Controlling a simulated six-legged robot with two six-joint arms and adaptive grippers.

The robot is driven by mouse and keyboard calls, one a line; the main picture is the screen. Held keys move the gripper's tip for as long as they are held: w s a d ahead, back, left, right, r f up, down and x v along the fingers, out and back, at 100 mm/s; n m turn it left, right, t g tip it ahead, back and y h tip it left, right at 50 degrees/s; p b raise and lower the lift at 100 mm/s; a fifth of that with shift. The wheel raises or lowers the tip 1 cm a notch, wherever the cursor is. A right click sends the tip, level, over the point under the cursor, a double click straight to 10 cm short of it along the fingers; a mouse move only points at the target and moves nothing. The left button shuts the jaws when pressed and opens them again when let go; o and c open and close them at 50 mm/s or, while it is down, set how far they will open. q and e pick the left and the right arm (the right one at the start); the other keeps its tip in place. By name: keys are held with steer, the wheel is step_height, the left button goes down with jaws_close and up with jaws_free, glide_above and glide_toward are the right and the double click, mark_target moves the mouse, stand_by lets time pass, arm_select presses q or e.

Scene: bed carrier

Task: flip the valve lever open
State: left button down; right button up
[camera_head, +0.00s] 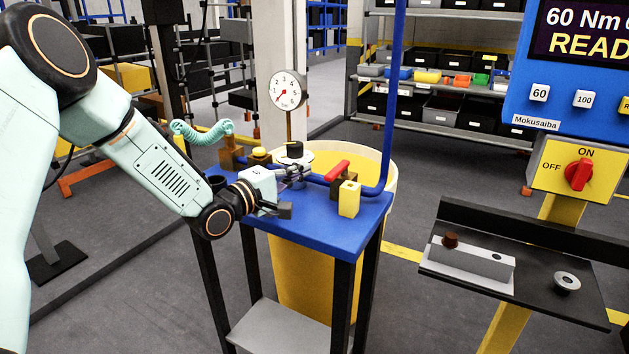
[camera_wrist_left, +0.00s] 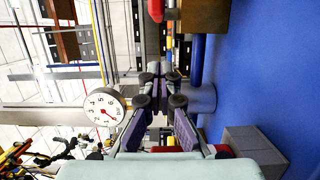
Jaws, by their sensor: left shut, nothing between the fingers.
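The red valve lever (camera_head: 337,170) sits on a brown valve body (camera_head: 348,186) on the blue pipe, above the blue table. It slants up to the right in the head view. In the left wrist view the rounded red lever end (camera_wrist_left: 156,10) shows at the top edge, beside the brown block (camera_wrist_left: 205,16). My left gripper (camera_head: 300,171) is shut and empty, a little left of the lever and apart from it. Its closed fingertips (camera_wrist_left: 160,70) point toward the lever side in the left wrist view. My right gripper is in neither view.
A pressure gauge (camera_head: 285,90) stands on a stem behind my left gripper. A black knob (camera_head: 295,150) and the blue pipe (camera_head: 388,110) are close by. A control panel (camera_head: 581,172) is at right.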

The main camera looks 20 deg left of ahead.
mark_target(337, 174)
arm_select(q)
steer(key=d, duration=0.2)
steer(key=shift+s+d+f, duration=0.1)
steer(key=shift+d+f, duration=0.05)
steer(key=shift+d, duration=0.2)
steer(key=shift+s+d, duration=0.15)
steer(key=shift+d, duration=0.45)
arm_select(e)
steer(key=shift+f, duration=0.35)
